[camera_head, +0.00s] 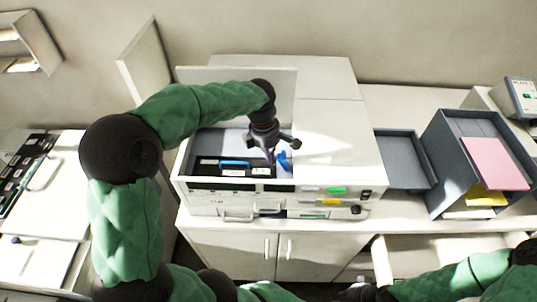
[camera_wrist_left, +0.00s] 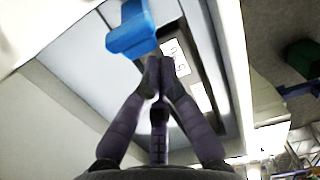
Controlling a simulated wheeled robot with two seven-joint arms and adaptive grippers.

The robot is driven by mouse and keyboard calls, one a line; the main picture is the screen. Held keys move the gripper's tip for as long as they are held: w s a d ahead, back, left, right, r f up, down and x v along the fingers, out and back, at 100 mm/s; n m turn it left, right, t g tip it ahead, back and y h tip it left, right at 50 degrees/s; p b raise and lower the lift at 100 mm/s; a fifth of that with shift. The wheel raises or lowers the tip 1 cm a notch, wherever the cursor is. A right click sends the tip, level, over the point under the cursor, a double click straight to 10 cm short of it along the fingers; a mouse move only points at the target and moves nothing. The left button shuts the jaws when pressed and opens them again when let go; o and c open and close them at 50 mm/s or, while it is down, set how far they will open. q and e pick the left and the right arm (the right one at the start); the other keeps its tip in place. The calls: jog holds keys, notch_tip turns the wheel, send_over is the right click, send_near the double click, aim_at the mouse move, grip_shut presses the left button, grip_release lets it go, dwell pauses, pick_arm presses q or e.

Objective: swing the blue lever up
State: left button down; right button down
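The blue lever (camera_head: 283,160) is inside the open top compartment of the white machine (camera_head: 325,145), near its right wall. It also shows in the left wrist view (camera_wrist_left: 132,32), close to my fingertips. My left gripper (camera_head: 271,160) reaches down into the compartment, just left of the lever. In the left wrist view its fingers (camera_wrist_left: 157,68) come together at the tips with nothing seen between them. The tips are beside the lever; I cannot tell whether they touch it. My right arm is at the bottom right; its dark end (camera_head: 365,292) is cut off by the frame edge.
A raised white lid (camera_head: 285,85) stands behind the compartment. Inside lies a blue-edged dark piece (camera_head: 234,163) with white labels. Grey trays (camera_head: 402,160) stand to the right, one with a pink sheet (camera_head: 495,163). The compartment walls close in around my left gripper.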

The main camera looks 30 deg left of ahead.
aim_at(278, 158)
pick_arm(q)
jog(key=shift+w+d+r+g+y+p, duration=0.15)
jog(key=shift+d+r+g+y+p, duration=0.25)
jog(key=shift+p, duration=0.3)
jog(key=shift+w+d+r+g+y, duration=0.2)
jog(key=shift+w+d+y, duration=0.15)
jog(key=shift+d+y, duration=0.1)
jog(key=shift+w+d+r+g+y, duration=0.2)
jog(key=shift+w+d+y, duration=0.1)
jog(key=shift+d+y, duration=0.15)
jog(key=shift+r, duration=0.15)
